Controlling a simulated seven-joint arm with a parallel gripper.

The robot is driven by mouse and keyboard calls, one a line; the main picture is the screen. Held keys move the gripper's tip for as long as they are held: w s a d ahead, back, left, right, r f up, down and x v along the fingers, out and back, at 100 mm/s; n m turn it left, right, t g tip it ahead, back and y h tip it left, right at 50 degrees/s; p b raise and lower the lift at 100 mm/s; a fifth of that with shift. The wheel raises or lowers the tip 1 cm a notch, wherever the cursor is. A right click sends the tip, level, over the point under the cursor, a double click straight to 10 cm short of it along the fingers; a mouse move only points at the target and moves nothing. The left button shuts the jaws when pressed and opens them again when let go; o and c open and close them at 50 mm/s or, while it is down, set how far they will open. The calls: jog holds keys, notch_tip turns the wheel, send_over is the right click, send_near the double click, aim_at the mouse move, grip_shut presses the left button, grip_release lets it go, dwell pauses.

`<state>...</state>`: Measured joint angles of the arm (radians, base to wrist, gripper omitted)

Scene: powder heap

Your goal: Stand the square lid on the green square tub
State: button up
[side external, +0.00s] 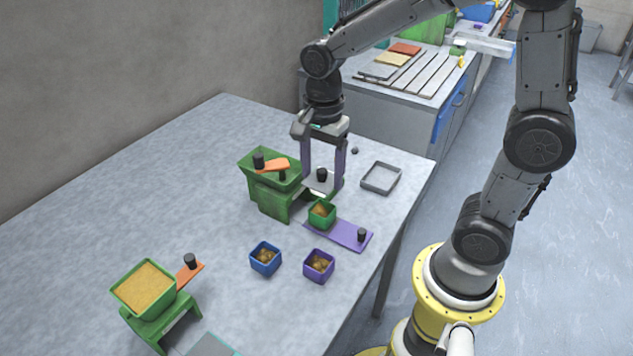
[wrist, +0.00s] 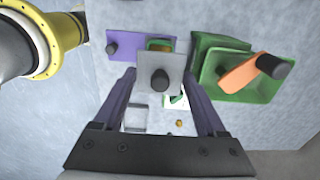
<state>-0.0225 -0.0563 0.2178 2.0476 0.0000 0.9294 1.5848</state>
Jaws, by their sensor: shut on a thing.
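The square lid (wrist: 148,64) is a light grey plate with a black knob. My gripper (wrist: 160,73) is shut on it, with a purple finger at either side. In the side view the lid (side external: 316,186) hangs between the fingertips of my gripper (side external: 322,188), roughly level. The green square tub (side external: 322,217) holds tan powder and stands just in front of the lid in that view. In the wrist view the lid hides part of the green tub (wrist: 153,41). The tub's top is uncovered; the lid's exact height above it is hard to tell.
A green hopper with an orange slide (side external: 255,177) stands close left. Blue (side external: 265,265) and purple (side external: 319,275) tubs are in front, a grey tray (side external: 381,187) right, and another green hopper (side external: 160,318) front left.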

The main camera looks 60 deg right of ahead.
jog(key=shift+d+f, duration=0.1)
jog(key=shift+f, duration=3.1)
jog(key=shift+f, duration=0.55)
jog(key=o, duration=1.3)
jog(key=shift+r, duration=3.55)
